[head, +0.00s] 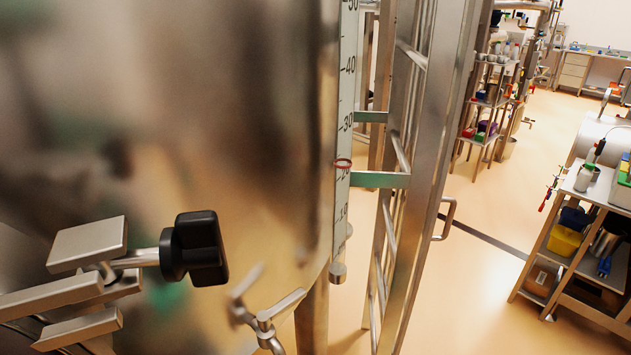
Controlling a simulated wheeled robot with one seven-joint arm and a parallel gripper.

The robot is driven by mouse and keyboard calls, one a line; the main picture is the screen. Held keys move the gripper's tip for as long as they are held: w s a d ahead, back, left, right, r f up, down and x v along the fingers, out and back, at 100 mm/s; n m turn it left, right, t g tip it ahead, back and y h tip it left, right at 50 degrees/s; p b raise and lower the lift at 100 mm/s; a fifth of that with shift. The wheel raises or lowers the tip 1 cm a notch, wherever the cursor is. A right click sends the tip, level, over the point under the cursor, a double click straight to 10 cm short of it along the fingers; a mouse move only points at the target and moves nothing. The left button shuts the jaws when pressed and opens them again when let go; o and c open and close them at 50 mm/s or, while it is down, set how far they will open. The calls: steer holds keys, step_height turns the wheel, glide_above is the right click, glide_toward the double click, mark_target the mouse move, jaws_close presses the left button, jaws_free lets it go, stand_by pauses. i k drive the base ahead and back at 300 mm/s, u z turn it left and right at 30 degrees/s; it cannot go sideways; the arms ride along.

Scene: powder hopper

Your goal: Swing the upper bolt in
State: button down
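A swing bolt with a black lobed knob (196,249) and a short metal shaft (138,259) stands at the lower left, in front of the steel hopper wall (230,120). The shaft points right, with the knob at its right end. Its left end meets metal bracket plates (88,243). More flat metal bars (50,297) lie below it and run out of the left edge. I cannot tell whether the shaft sits in a slot. No other knob shows, so I cannot compare upper and lower bolts. My gripper is not in view.
A metal handle (272,318) sticks out below the knob. A level scale (345,120) with a red ring runs down the hopper's right side. A steel ladder-like frame (425,180) stands beside it. Open floor (480,270) lies right, before a cart (575,245).

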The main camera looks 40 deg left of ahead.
mark_target(110, 269)
steer(key=i, duration=0.2)
steer(key=u, duration=4.5)
steer(key=k, duration=1.05)
steer(key=z, duration=0.95)
steer(key=i, duration=0.65)
